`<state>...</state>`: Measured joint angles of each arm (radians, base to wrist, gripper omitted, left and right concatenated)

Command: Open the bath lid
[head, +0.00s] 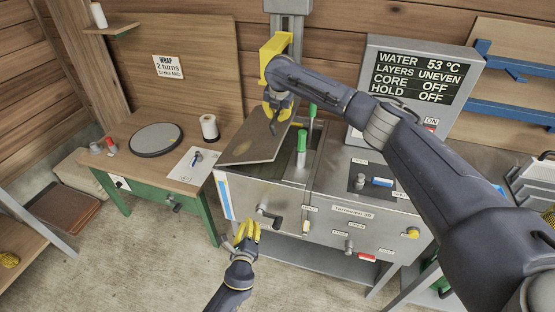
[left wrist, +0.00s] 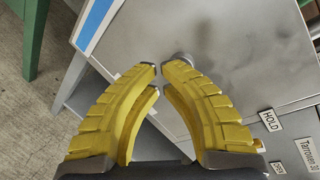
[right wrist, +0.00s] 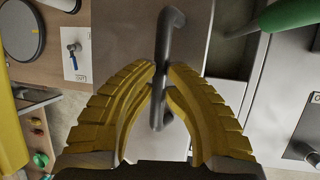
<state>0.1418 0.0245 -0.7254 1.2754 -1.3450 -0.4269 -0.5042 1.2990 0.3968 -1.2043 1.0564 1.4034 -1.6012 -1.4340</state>
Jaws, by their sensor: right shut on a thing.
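The bath lid (head: 258,146) is a flat metal plate over the left part of the steel bath unit (head: 262,187). An opening with green-handled tools (head: 302,141) shows to its right. I cannot tell how far the lid is tilted. My right gripper (head: 272,117) is above the lid. In the right wrist view its yellow fingers (right wrist: 161,68) are shut on the grey bar handle (right wrist: 169,28). My left gripper (head: 248,226) is in front of the unit, near a dark crank (head: 269,215). In the left wrist view its fingertips (left wrist: 159,69) nearly meet, with nothing visible between them.
A display panel (head: 415,75) stands behind the unit at right. Floor is clear in front at left.

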